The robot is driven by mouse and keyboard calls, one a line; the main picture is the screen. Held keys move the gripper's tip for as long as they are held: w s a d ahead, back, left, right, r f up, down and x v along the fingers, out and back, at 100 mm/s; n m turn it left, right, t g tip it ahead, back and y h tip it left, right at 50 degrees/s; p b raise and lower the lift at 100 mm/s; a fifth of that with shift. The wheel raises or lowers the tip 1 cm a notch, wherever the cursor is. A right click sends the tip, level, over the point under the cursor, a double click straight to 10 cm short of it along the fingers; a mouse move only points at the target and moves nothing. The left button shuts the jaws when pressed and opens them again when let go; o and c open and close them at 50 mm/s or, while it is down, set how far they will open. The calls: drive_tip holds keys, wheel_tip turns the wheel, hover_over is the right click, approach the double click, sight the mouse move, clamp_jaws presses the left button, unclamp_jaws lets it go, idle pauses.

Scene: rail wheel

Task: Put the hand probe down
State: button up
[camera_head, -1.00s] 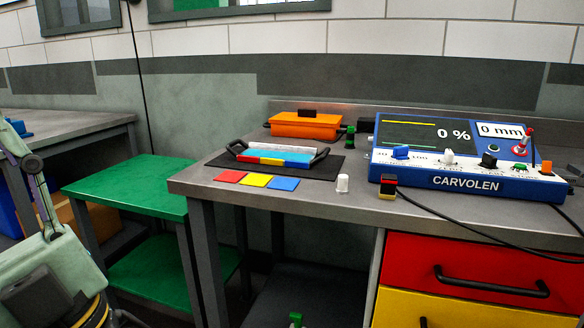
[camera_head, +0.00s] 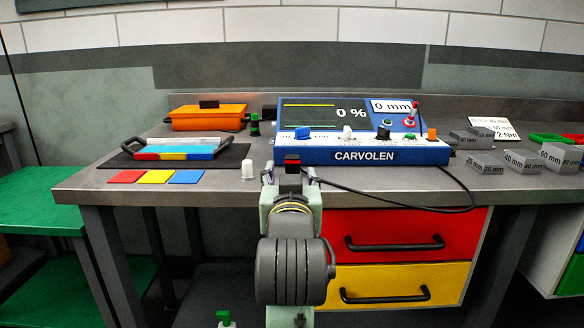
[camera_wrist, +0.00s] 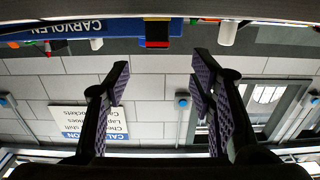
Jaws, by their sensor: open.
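The hand probe (camera_head: 292,160) is a small block, dark on top with red and yellow bands. It stands on the steel bench (camera_head: 225,188) in front of the blue CARVOLEN instrument (camera_head: 375,155), with a black cable (camera_head: 372,200) leading off to the right. My gripper (camera_head: 290,172) is at the bench's front edge, and its fingers partly hide the probe. The upside-down wrist view shows my gripper (camera_wrist: 160,72) open and empty. There the probe (camera_wrist: 157,32) appears past the fingertips, apart from them, between the instrument and a white cylinder.
A white cylinder (camera_head: 247,169) stands left of the probe. Further left are coloured plates (camera_head: 155,177), a black mat (camera_head: 228,160) with a blue tray, and an orange case (camera_head: 208,118). Grey labelled blocks (camera_head: 483,162) stand on the right. Drawers (camera_head: 405,235) are below.

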sight(293, 161)
drive_tip(key=w+p, duration=0.5)
drive_tip(key=p, duration=0.4)
drive_tip(key=shift+w, duration=0.3)
drive_tip(key=w+p, duration=0.1)
drive_tip(key=w, duration=0.4)
drive_tip(key=shift+d+f+p, duration=0.15)
drive_tip(key=shift+p, duration=0.2)
clamp_jaws()
